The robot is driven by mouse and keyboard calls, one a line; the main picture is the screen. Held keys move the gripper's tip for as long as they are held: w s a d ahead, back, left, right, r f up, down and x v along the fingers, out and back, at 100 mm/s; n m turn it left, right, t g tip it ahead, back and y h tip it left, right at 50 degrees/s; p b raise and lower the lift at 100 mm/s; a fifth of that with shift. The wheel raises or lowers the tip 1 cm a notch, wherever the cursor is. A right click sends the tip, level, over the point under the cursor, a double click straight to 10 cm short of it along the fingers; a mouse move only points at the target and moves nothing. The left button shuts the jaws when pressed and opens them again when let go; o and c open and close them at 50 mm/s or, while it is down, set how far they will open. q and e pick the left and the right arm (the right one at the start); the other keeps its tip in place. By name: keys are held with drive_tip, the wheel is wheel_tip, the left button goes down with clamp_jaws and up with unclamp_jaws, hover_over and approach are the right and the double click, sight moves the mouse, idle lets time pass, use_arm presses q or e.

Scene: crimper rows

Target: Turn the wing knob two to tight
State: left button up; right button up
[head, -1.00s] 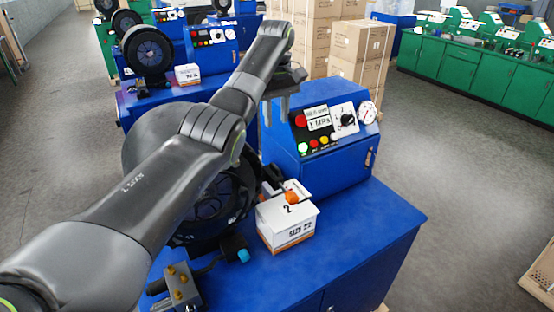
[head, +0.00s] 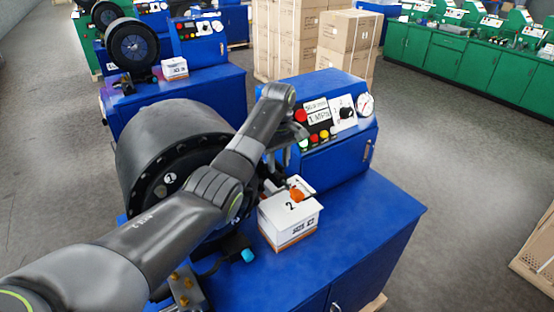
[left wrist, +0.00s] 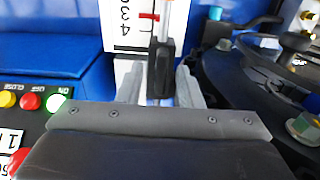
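A light blue knob (head: 248,255) sits low at the machine's front; I cannot tell which is wing knob two. My left gripper (head: 285,155) is above and behind the white box, near the panel, partly hidden by its own arm. In the left wrist view its two fingers (left wrist: 159,88) are apart, with a black block (left wrist: 161,70) on a silver rod showing between them. Contact with the block is not clear. My right gripper is out of view.
The blue control panel (head: 325,120) with buttons and a gauge (head: 365,104) stands close behind the gripper. A black round crimper head (head: 175,145) is at left. In the wrist view a scale card (left wrist: 122,25) has a red pointer. The blue bench top (head: 375,215) is clear at right.

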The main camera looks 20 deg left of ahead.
use_arm(q)
drive_tip(key=shift+r, duration=0.1)
clamp_jaws()
drive_tip(key=shift+m, duration=0.4)
drive_tip(key=m, duration=1.7)
idle(0.6)
